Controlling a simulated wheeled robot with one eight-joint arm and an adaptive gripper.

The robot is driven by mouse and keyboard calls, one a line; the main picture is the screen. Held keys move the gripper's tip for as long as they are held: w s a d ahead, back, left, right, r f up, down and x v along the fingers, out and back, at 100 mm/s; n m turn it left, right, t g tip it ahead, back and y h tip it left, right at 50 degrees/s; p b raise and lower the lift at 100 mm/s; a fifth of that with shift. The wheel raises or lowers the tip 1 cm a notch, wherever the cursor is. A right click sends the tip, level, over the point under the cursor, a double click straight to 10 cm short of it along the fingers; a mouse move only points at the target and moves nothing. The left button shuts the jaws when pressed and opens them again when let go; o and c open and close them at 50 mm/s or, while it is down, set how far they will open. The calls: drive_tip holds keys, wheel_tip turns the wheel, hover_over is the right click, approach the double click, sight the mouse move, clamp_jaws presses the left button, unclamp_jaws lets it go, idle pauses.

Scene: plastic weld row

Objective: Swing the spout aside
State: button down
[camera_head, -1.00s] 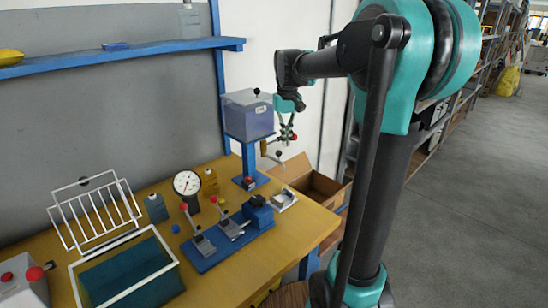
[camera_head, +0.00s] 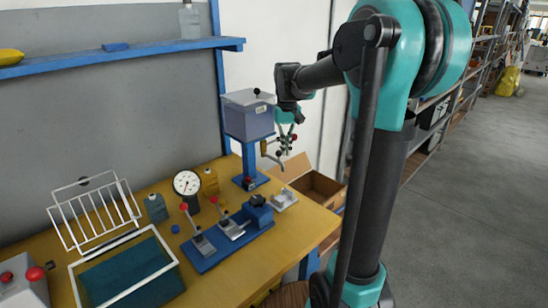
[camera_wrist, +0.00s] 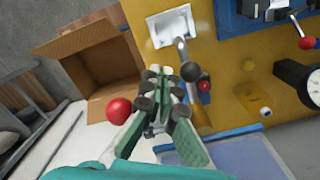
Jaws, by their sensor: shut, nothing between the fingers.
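The brass spout (camera_head: 264,148) sticks out from below the translucent hopper (camera_head: 247,118), with a black ball (camera_head: 279,153) near its bent end. In the wrist view the brass part of the spout (camera_wrist: 199,117) lies just right of my gripper, and its black ball (camera_wrist: 190,71) is close to my fingertips. My gripper (camera_wrist: 160,72) is shut and empty beside the spout. I cannot tell whether it touches it. In the head view my gripper (camera_head: 287,145) hangs right of the spout. A red ball (camera_wrist: 119,110) shows left of my fingers.
A small white tray (camera_wrist: 172,27) sits on the yellow bench below the spout. An open cardboard box (camera_head: 318,187) stands beyond the bench's right edge. The blue clamp fixture (camera_head: 205,262), dial gauge (camera_head: 187,184) and wire rack (camera_head: 95,208) occupy the bench left of the hopper post.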

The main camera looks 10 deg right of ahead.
sight(279, 151)
drive_tip(key=shift+s+a, duration=0.1)
idle(0.3)
drive_tip(key=shift+s+a, duration=0.4)
drive_tip(key=shift+a, duration=0.15)
drive_tip(key=shift+s+a, duration=0.35)
drive_tip(key=shift+a, duration=0.1)
idle(0.3)
drive_tip(key=shift+s+a, duration=0.3)
idle(0.3)
